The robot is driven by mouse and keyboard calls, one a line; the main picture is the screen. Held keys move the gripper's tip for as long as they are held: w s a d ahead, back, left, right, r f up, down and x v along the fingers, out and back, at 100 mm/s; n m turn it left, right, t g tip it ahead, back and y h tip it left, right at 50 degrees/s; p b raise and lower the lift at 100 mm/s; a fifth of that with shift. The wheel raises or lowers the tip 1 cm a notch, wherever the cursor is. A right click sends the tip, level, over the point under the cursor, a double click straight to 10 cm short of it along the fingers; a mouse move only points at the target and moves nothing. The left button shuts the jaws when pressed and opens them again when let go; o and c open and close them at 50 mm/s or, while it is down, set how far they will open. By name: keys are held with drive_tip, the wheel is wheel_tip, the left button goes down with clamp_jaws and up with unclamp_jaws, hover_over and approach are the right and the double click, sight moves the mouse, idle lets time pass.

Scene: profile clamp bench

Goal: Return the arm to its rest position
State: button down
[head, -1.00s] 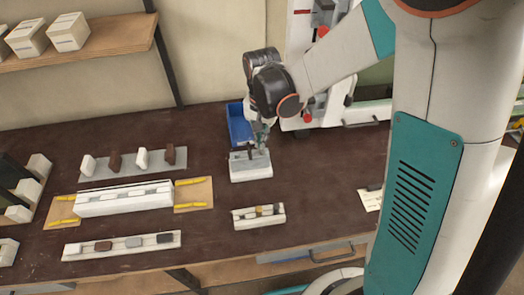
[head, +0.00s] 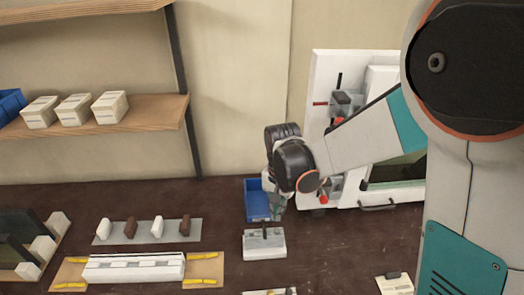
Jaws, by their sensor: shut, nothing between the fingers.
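My arm reaches in from the right in the head view. My gripper (head: 275,205) points down above the bench, in front of the blue bin (head: 257,199) and behind the small grey-white block fixture (head: 264,245). A dark upright piece stands on that fixture, apart from the gripper. The fingers are small and partly covered by the wrist; they look closed with nothing held.
A white machine (head: 335,125) with red knobs stands behind the arm. A white profile holder (head: 134,267) and a grey strip (head: 147,232) with several blocks lie left on the bench (head: 350,245). Wooden shelves (head: 150,107) with white boxes hang at upper left.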

drive_tip(key=s+d+r+n+t+b, duration=0.3)
drive_tip(key=s+d+b, duration=0.1)
drive_tip(key=s, duration=0.4)
drive_tip(key=s+d+r+n+t+b, duration=0.3)
drive_tip(key=s+d, duration=0.3)
drive_tip(key=s, duration=0.2)
drive_tip(key=shift+s+d+r+t+b, duration=0.15)
drive_tip(key=shift+d+r+t+b, duration=0.2)
drive_tip(key=shift+r+t+b, duration=0.35)
idle(0.7)
